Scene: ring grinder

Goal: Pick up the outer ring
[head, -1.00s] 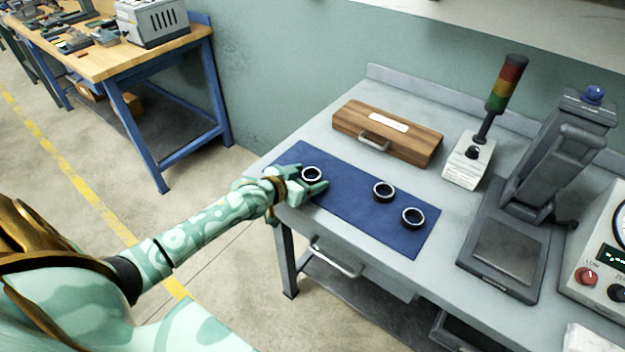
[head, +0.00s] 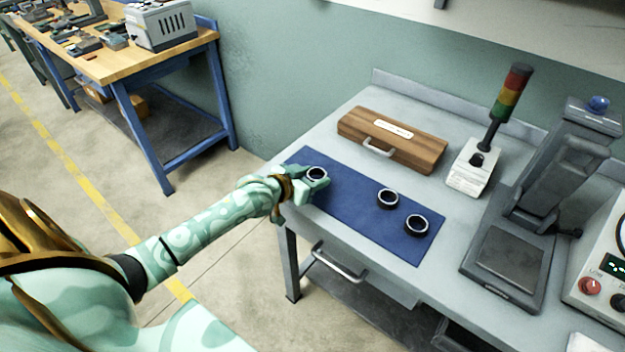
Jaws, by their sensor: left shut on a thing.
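Several dark rings with bright rims are on the blue mat (head: 350,212) on the grey bench. The leftmost ring (head: 316,174) is at the mat's left end, between the fingers of my left gripper (head: 314,178), which is shut on it. I cannot tell whether this ring is lifted clear of the mat. A middle ring (head: 388,198) and a right ring (head: 416,225) lie apart from it on the mat, untouched. My right gripper is not in view.
A wooden case (head: 392,140) lies behind the mat. A signal light tower (head: 497,125) and a grey press-like machine (head: 520,235) stand to the right, with a dial instrument (head: 603,268) at the right edge. The mat between the left and middle rings is clear.

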